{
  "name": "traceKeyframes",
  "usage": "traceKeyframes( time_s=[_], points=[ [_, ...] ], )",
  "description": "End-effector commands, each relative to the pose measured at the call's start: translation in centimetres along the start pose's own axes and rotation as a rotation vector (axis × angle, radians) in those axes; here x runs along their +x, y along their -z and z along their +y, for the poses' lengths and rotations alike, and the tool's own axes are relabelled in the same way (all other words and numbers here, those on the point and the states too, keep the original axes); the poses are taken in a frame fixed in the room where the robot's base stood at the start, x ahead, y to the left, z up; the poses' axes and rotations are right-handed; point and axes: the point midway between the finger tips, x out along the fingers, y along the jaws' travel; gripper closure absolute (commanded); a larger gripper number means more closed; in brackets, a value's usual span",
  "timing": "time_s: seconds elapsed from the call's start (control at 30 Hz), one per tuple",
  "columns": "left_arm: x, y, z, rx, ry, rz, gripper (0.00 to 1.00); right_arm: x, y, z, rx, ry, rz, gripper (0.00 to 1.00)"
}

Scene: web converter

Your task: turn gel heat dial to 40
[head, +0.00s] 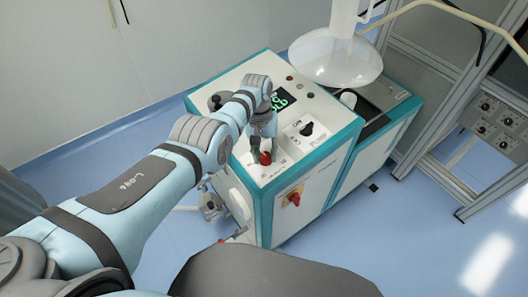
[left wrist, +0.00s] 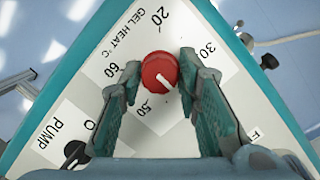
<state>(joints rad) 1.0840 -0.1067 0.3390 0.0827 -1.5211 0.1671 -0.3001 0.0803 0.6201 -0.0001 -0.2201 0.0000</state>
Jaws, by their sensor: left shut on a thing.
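The gel heat dial is a red round knob with a white pointer line, on the white sloping top of the cabinet. It shows in the head view (head: 265,158) and in the left wrist view (left wrist: 160,72). Printed around it are 20, 30, 50 and 60; the spot between 30 and 50 is covered by a finger. The pointer line slants to the lower right in the wrist view, between 30 and 50. My left gripper (head: 260,150) is above the dial, shut on it, with one finger on each side (left wrist: 158,72). My right gripper is not in view.
A black pump switch (head: 306,129) sits right of the dial, and a green-digit display (head: 282,98) behind. A red rotary switch (head: 294,198) is on the cabinet's front. A glass dome (head: 335,58) hangs over the back right. Blue floor (head: 400,240) is clear at right.

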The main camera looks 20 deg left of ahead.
Motion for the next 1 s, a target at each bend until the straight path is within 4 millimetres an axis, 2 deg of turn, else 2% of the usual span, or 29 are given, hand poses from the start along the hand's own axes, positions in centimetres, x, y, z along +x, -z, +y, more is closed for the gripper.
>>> traceKeyframes(
  time_s=[0.07,0.1,0.2,0.23,0.53,0.67,1.0],
  points=[
    [-0.2,0.2,0.0,0.0,-0.001,0.009,0.97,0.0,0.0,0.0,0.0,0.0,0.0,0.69],
    [-0.2,0.2,0.0,0.0,-0.001,0.009,0.68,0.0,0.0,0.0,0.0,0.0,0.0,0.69],
    [-0.2,0.2,0.0,-0.001,-0.001,0.007,0.52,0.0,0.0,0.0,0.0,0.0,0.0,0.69],
    [-0.2,0.2,0.0,-0.001,-0.001,0.006,0.49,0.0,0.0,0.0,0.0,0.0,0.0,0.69],
    [-0.2,0.1,0.0,-0.001,-0.001,0.003,0.49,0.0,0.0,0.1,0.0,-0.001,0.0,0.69],
    [-1.5,0.2,0.0,-0.001,-0.001,0.006,0.49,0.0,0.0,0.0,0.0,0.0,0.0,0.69],
    [-10.3,0.2,0.0,-0.002,0.0,0.006,0.49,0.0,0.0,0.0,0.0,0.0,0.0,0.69]
  ],
)
